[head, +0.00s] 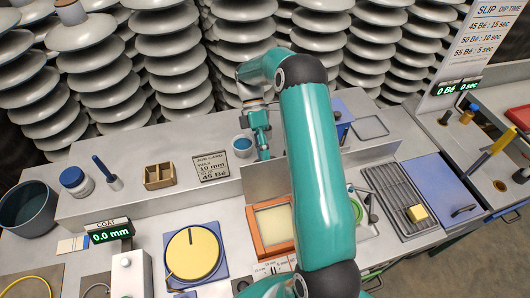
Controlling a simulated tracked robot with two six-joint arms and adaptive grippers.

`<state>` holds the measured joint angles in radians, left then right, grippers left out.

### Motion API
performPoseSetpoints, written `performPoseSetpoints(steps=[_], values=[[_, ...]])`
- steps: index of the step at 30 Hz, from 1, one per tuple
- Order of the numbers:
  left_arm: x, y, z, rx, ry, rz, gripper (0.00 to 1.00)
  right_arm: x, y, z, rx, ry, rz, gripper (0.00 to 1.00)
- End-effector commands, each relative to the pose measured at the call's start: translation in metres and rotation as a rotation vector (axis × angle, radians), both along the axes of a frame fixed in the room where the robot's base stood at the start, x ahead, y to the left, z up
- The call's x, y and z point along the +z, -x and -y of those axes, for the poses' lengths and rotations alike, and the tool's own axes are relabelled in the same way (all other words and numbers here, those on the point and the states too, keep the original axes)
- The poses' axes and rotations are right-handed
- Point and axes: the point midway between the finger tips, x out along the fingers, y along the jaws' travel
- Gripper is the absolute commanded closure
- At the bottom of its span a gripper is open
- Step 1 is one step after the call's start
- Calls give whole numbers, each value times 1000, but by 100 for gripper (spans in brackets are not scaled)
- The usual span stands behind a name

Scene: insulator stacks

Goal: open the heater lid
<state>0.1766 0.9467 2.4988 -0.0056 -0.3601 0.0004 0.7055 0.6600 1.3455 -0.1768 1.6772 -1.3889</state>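A flat blue lid (435,182) with a dark handle (463,210) lies closed on the right part of the bench; I take it for the heater lid, though no label on it is readable. My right gripper (263,152) is at the far end of the teal arm, over the back shelf, well to the left of the lid. It points down beside a small blue cup (242,146). It is small and seen edge-on, so its opening is unclear. My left gripper is not in view.
A grey rack with a yellow block (417,213) lies directly left of the blue lid. A yellow-handled tool (490,152) stands to its right. My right arm hides part of the bench centre, beside an orange-framed tray (257,241). Insulator stacks (165,60) fill the back.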

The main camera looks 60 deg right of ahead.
Motion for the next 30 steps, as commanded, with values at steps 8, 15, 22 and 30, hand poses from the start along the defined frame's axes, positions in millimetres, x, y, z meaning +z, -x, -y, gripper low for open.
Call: performPoseSetpoints(steps=[8,15,22,30], values=[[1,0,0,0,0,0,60,1,-1,0,0,0,2,65],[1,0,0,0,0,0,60,13,-10,9,-1,3,4,65],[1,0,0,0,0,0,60,35,-26,23,-1,3,4,65],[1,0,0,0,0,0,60,51,-37,34,1,0,1,65]])
